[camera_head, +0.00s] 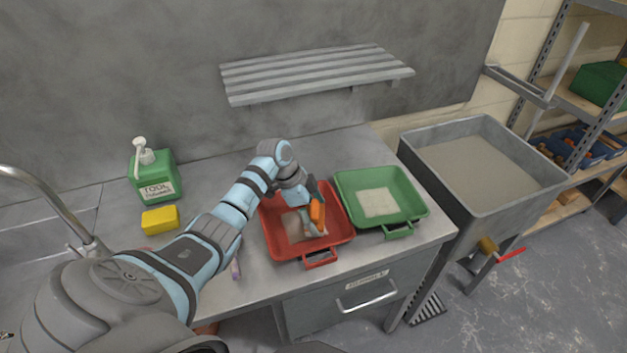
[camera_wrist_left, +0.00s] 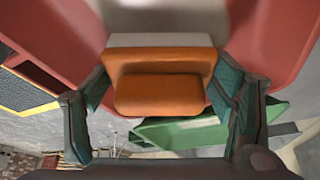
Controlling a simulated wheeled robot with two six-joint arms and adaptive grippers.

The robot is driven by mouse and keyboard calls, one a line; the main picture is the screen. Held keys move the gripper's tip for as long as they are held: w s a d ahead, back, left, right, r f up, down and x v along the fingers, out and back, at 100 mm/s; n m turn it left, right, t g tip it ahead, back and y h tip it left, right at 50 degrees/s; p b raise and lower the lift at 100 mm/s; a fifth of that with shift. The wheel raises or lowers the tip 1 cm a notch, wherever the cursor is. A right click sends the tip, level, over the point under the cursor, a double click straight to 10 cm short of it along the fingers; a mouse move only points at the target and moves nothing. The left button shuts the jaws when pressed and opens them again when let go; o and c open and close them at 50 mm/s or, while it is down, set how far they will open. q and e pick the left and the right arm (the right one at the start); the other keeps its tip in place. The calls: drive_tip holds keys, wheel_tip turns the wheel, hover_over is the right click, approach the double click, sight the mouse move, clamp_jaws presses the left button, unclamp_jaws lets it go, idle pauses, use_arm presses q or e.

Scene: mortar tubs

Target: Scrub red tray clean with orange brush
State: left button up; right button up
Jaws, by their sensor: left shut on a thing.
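The red tray (camera_head: 341,237) stands on the grey worktop in the head view, with a pale patch of residue on its floor. My left gripper (camera_head: 312,198) is over the inside of the tray, shut on the orange brush (camera_head: 317,213). In the left wrist view the brush (camera_wrist_left: 160,92) sits between the two fingers of the gripper (camera_wrist_left: 165,105). The red tray (camera_wrist_left: 60,30) fills much of that view behind the brush. Whether the bristles touch the tray floor I cannot tell. My right gripper is not in view.
A green tray (camera_head: 414,207) with a pale patch stands close on the right. A yellow sponge (camera_head: 160,219) and a green pump bottle (camera_head: 153,176) stand to the left. A slatted shelf (camera_head: 310,72) hangs above. A grey mortar tub (camera_head: 480,165) stands beyond the worktop's right edge.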

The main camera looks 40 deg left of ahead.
sight(316, 210)
use_arm(q)
drive_tip(key=r+p, duration=0.1)
drive_tip(key=r, duration=0.1)
drive_tip(key=s+r+p, duration=0.1)
drive_tip(key=r+p, duration=0.1)
drive_tip(key=shift+s, duration=0.1)
drive_tip(key=shift+r+p, duration=0.6)
drive_tip(key=shift+p, duration=0.15)
drive_tip(key=shift+w+r+p, duration=0.3)
drive_tip(key=shift+r+p, duration=0.05)
drive_tip(key=shift+r, duration=0.25)
drive_tip(key=shift+s+r, duration=0.15)
drive_tip(key=shift+r, duration=0.2)
drive_tip(key=shift+f, duration=0.1)
